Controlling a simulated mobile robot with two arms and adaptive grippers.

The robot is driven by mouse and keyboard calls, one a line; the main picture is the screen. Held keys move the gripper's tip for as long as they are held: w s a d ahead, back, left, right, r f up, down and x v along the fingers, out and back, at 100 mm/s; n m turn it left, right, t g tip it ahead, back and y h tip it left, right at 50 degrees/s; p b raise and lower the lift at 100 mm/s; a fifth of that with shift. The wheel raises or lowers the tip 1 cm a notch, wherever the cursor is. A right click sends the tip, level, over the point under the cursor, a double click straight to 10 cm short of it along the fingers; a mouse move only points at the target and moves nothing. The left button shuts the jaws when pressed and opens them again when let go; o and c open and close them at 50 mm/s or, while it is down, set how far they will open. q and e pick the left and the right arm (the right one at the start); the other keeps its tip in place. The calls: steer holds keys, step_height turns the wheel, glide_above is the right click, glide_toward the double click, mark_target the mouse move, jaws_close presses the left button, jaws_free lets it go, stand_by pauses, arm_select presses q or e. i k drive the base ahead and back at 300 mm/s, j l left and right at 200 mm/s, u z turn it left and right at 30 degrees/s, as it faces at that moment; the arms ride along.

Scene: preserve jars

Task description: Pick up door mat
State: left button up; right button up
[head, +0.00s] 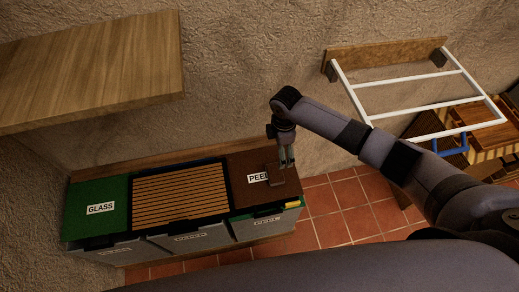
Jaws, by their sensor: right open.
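A slatted brown mat with a dark border (181,195), which looks like the door mat, lies flat over the middle of a row of bins in the head view. My right gripper (286,164) points down above the brown lid to the right of the mat. It is open, with nothing seen between its fingers, and is apart from the mat. Whether its fingertips touch the lid's small dark handle behind them, I cannot tell. My left gripper is not in view.
A green lid marked GLASS (101,208) is left of the mat; the brown lid labelled PEEL (238,188) is right. A wooden shelf (90,65) overhangs at upper left. A white rack (411,85) juts from the wall at right. Tiled floor (345,215) lies right of the bins.

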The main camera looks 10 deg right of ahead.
mark_target(178, 194)
steer(key=u, duration=0.75)
